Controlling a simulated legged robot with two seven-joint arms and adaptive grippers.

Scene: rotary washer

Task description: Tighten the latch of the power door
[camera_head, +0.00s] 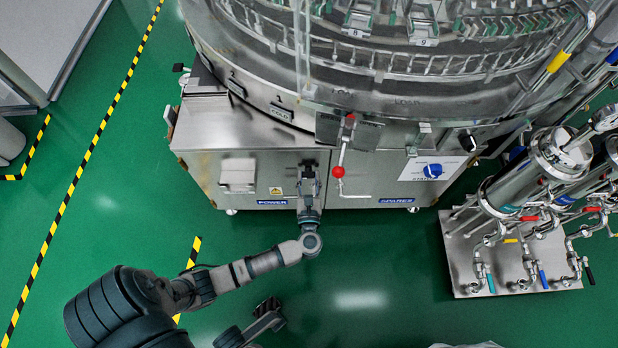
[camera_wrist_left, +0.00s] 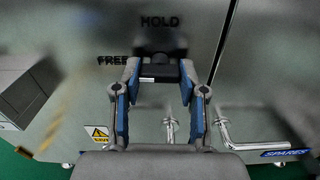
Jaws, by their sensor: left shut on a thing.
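The power door (camera_head: 275,180) is the left steel door of the machine's base, with a blue POWER label at its lower edge. Its black latch (camera_head: 308,166) sits near the door's right edge. In the left wrist view the latch (camera_wrist_left: 160,45) is dark and blurred, below the word HOLD and right of the word FREE. My left gripper (camera_head: 309,182) is shut on the latch, and its fingers (camera_wrist_left: 160,78) close around the handle from both sides. The gripper partly hides the latch. My right gripper (camera_head: 268,314) is near the floor at the bottom, away from the door; its jaws are unclear.
A red-knobbed lever (camera_head: 338,172) and a bent pipe stand just right of the latch. The SPARES door (camera_head: 395,185) with a blue knob (camera_head: 432,171) is beyond. A piping skid (camera_head: 515,265) stands at the right. Green floor (camera_head: 130,200) is open at the left.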

